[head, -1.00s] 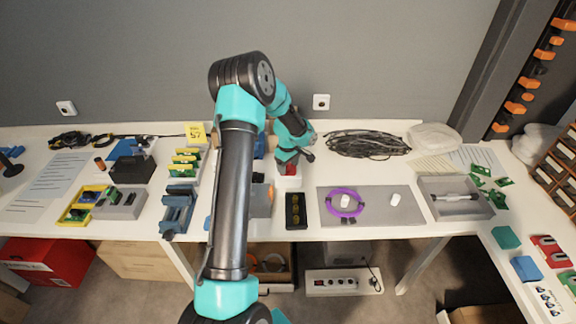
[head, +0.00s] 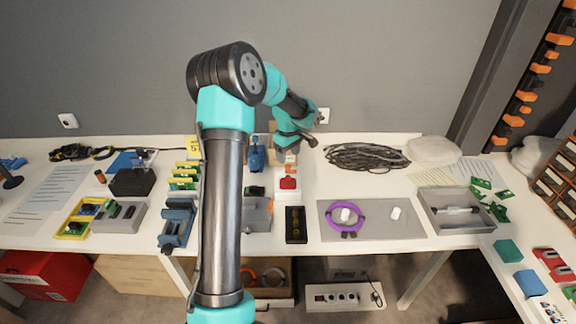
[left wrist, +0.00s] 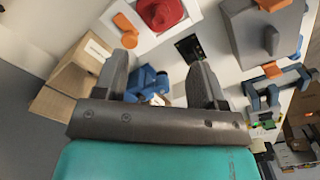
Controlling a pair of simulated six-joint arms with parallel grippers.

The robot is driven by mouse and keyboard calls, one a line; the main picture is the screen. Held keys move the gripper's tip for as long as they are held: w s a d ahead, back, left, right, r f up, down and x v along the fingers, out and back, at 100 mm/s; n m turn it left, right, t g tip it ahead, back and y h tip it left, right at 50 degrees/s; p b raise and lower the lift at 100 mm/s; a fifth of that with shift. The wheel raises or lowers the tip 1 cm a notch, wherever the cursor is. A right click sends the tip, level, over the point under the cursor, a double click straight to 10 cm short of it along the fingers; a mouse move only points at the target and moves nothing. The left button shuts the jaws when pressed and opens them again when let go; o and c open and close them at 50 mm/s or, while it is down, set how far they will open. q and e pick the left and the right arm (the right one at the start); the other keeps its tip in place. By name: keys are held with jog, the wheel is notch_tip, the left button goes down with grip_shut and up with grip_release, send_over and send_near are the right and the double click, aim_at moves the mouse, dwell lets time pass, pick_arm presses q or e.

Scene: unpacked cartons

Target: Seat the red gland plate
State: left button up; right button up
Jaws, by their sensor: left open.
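The red gland plate (head: 288,183) lies on a white block (head: 287,193) near the middle of the table. In the left wrist view, the red plate (left wrist: 163,12) shows as a rounded raised piece at the top edge, partly cut off. My left gripper (head: 289,156) is behind and above the white block, clear of the red plate. In the left wrist view, my left gripper (left wrist: 160,68) has its two dark fingers apart with nothing held. A blue fixture (left wrist: 148,82) shows below, between the fingers. Whether the red plate is fully down in its place I cannot tell.
A blue clamp (head: 255,154) stands left of the white block. A black tray (head: 296,225) is in front. A grey mat (head: 375,226) with a purple ring (head: 346,217) lies to the right. A coiled black cable (head: 366,157) is behind it.

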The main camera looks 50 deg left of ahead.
pick_arm(q)
notch_tip(320, 180, up, 5)
dwell(0.8)
